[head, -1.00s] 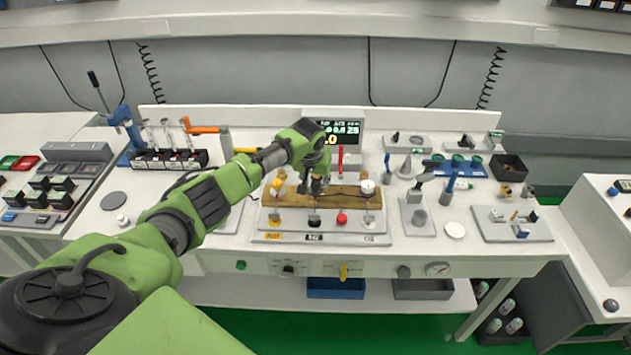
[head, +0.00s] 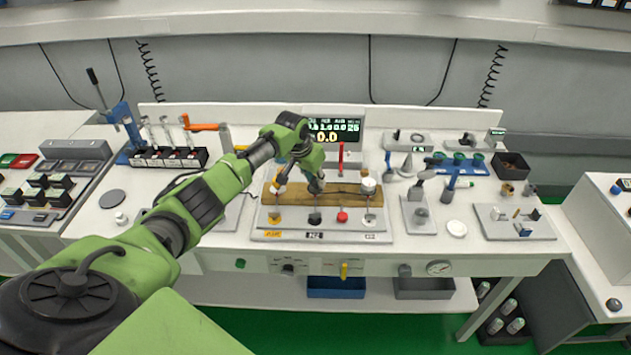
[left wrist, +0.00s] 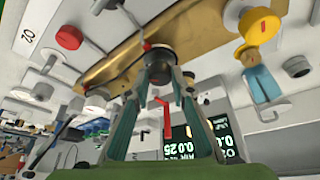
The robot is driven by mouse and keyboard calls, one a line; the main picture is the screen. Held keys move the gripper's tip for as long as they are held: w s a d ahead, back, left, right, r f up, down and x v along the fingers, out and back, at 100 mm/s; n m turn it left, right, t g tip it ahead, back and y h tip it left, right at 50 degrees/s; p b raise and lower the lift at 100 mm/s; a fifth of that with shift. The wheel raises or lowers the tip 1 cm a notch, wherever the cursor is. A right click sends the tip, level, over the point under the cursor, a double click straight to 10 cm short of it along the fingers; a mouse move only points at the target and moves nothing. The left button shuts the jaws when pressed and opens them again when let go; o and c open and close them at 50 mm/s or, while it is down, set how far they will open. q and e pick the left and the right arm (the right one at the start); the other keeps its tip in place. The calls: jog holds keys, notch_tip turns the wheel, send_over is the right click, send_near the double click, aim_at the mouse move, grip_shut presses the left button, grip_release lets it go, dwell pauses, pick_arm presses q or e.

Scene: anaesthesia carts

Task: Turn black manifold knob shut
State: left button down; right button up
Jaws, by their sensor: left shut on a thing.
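In the left wrist view a round black knob (left wrist: 160,66) sits between my fingertips, at the brass manifold bar (left wrist: 118,66). My left gripper (head: 316,190) is shut on this knob, with a finger on each side. In the head view the gripper comes down at the middle of the brass bar (head: 345,196) and covers the place where it grips. A black knob (head: 314,218) shows in the front row just below the gripper; I cannot tell whether it is the one held. My right gripper is not in view.
A red knob (head: 342,216), yellow knob (head: 274,218) and white knob (head: 369,220) stand close by. A display (head: 335,131) behind the bar reads 0.0 in large digits. A grey stand (head: 418,213) is at right; a blue bin (head: 336,288) hangs below.

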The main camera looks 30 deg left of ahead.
pick_arm(q)
jog(key=shift+f+m+b, duration=0.2)
jog(key=shift+m+b, duration=0.15)
jog(key=shift+m, duration=0.25)
jog(key=m+h+b, duration=0.1)
jog(key=m+b, duration=0.2)
jog(key=b, duration=0.1)
jog(key=m+g+h+b, duration=0.1)
jog(key=m+h+b, duration=0.1)
jog(key=m+b, duration=0.1)
jog(key=shift+w+a+m+b, duration=0.15)
jog(key=shift+m+b, duration=0.15)
jog(key=shift+b, duration=0.6)
jog(key=shift+r+m+g+b, duration=0.15)
jog(key=shift+m+g+b, duration=0.25)
jog(key=shift+m+b, duration=0.8)
jog(key=c, duration=1.8)
grip_release()
jog(key=shift+a+r, duration=0.1)
jog(key=shift+r, duration=0.05)
jog(key=v, duration=1.1)
jog(key=shift+s+a+r, duration=0.25)
jog(key=shift+a+r, duration=0.05)
